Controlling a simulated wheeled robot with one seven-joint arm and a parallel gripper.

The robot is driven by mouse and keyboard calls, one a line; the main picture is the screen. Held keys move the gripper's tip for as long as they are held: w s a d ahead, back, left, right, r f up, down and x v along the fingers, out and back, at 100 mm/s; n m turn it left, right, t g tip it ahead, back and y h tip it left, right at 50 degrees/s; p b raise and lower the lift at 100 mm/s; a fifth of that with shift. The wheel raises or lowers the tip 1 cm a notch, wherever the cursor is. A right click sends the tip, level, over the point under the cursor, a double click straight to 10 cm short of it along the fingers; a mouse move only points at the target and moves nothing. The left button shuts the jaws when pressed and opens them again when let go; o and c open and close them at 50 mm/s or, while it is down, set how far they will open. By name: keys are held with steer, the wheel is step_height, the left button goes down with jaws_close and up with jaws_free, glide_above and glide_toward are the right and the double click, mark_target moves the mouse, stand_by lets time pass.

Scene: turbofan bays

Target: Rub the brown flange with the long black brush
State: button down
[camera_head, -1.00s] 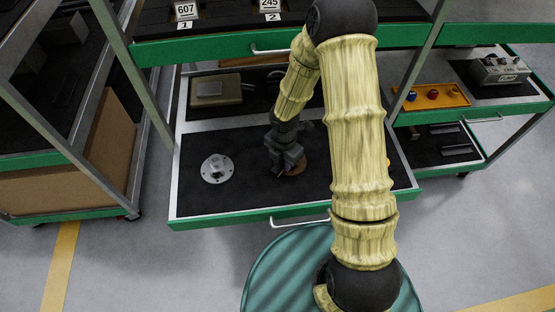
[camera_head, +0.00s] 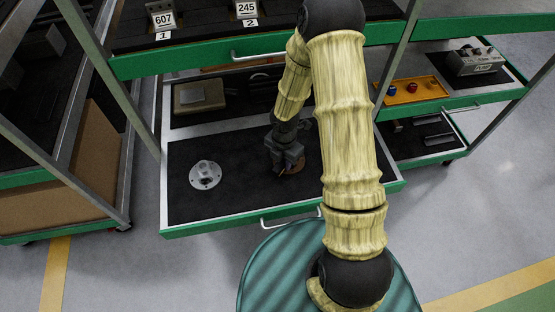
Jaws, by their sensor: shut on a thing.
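The brown flange (camera_head: 291,175) lies on the black mat of the pulled-out drawer. My gripper (camera_head: 284,165) is directly over it and hides most of it. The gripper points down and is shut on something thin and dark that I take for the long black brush. The brush itself is almost wholly hidden by the gripper, so I cannot tell whether its bristles touch the flange.
A silver flange (camera_head: 205,175) lies on the same drawer (camera_head: 185,228), left of my gripper. A grey-tan box (camera_head: 199,95) stands behind it. An orange tray (camera_head: 413,92) with small knobs and a grey control box (camera_head: 475,61) are on the right. The shelf above sits close over the drawer's back.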

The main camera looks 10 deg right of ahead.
steer(key=shift+r+p, duration=0.2)
steer(key=shift+p, duration=0.1)
steer(key=shift+a, duration=0.1)
steer(key=shift+a, duration=1.6)
steer(key=shift+a, duration=0.15)
steer(key=shift+a+r, duration=0.15)
steer(key=shift+a, duration=1.35)
